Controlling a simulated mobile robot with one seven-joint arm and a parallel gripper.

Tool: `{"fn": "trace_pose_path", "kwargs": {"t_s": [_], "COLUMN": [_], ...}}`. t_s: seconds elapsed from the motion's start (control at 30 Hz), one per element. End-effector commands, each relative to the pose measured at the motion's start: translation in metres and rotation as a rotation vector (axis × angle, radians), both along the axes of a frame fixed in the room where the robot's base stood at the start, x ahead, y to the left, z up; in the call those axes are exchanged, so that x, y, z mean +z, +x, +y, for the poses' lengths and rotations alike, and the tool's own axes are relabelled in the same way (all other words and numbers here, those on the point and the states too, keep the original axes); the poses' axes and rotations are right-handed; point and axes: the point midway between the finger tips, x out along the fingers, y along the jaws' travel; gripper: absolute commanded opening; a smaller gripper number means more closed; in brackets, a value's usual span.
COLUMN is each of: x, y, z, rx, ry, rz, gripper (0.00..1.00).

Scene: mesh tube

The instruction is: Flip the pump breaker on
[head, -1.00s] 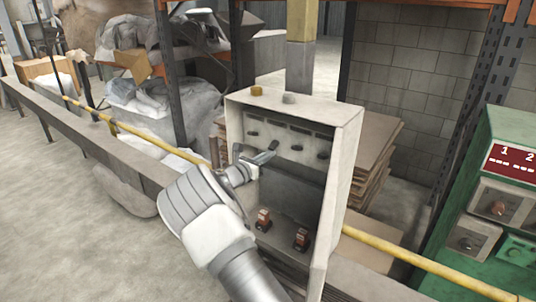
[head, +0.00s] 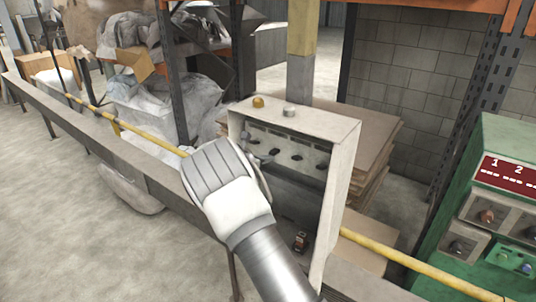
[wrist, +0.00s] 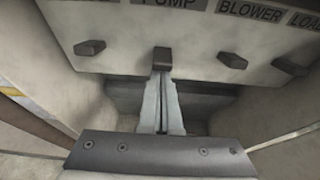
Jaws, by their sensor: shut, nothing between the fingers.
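The pump breaker is the dark lever (wrist: 162,54) below the PUMP label (wrist: 170,3) in the wrist view. My gripper (wrist: 161,76) is shut and empty. Its tips are directly below the pump lever, at or very near its lower end; I cannot tell if they touch. In the head view, the open grey breaker box (head: 343,150) has a row of dark levers along its upper panel. My wrist and forearm cover the box's lower left, and only part of my gripper (head: 262,161) shows near the levers. Whether the pump lever is on or off is not clear.
The BLOWER lever (wrist: 232,59) is right of the pump lever; another lever (wrist: 90,47) is left. The box walls enclose my gripper. A yellow rail (head: 410,262) runs beside the box. A green cabinet (head: 510,150) stands right, stacked boards (head: 375,150) behind.

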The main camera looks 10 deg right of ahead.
Motion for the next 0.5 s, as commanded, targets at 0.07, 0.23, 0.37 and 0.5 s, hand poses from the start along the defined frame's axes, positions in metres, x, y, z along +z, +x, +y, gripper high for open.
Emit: {"fn": "trace_pose_path", "kwargs": {"t_s": [0.07, 0.23, 0.37, 0.5], "x": [0.0010, 0.0083, 0.0076, 0.0088], "y": [-0.0005, -0.0006, -0.0006, -0.0006], "z": [0.0005, 0.0003, 0.0003, 0.0003], "rx": [0.000, 0.000, -0.001, 0.000], "ry": [0.000, 0.000, -0.001, -0.001], "rz": [0.001, 0.000, 0.001, 0.001], "gripper": [0.00, 0.00, 0.00, 0.00]}}
